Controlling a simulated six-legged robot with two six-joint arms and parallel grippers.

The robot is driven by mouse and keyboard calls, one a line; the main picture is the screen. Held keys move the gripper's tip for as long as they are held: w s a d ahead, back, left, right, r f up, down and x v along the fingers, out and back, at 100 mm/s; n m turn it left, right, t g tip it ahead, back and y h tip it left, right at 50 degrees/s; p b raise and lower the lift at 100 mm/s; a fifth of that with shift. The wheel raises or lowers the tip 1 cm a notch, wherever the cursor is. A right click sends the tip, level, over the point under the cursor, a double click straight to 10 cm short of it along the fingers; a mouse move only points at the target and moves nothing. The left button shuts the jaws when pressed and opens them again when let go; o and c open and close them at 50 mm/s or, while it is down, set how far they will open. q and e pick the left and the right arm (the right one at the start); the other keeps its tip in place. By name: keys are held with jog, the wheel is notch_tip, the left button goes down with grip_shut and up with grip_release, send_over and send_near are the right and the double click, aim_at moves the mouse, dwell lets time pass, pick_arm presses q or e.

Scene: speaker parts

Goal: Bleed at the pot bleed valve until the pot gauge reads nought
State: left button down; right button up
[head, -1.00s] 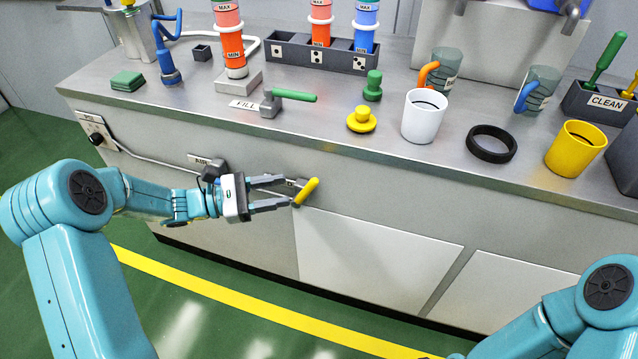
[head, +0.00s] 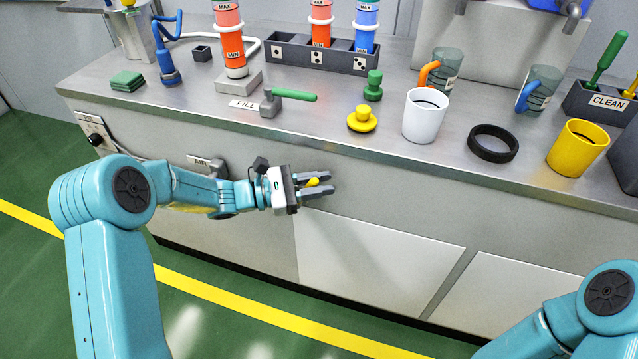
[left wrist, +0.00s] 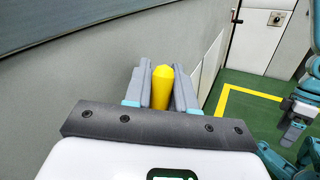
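A yellow valve handle (head: 313,181) sticks out from the front face of the bench, below its front edge. It carries no label that I can read, so I cannot tell whether it is the pot bleed valve. My left gripper (head: 316,182) has one finger on each side of the handle and looks closed onto it. The left wrist view also shows the yellow handle (left wrist: 162,88) filling the gap between the fingers. My right arm shows at the lower right of the head view, with its gripper out of frame. I see no gauge that I can read.
A metal bench (head: 300,130) holds a green-handled valve (head: 285,98) by a FILL label, a white cup (head: 425,116), a black ring (head: 492,143) and a yellow cup (head: 577,149). An AIR label (head: 199,161) is left of my gripper. The green floor in front is clear.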

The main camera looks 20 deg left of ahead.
pick_arm(q)
jog(key=shift+d, duration=0.1)
jog(key=shift+d+f+m+g+y+p, duration=0.35)
jog(key=shift+d+f+m+y, duration=0.3)
jog(key=shift+f+y, duration=1)
jog(key=shift+d+f+m+g+y+p, duration=0.4)
jog(key=shift+f+m+y, duration=0.7)
jog(key=shift+y, duration=0.85)
jog(key=shift+d+f+m+g+y+p, duration=0.2)
jog(key=shift+d+f+m+g+y, duration=0.35)
jog(key=shift+f+y, duration=1.15)
jog(key=shift+s, duration=0.1)
jog(key=c, duration=1)
grip_release()
jog(key=shift+c, duration=0.2)
jog(key=shift+d, duration=0.1)
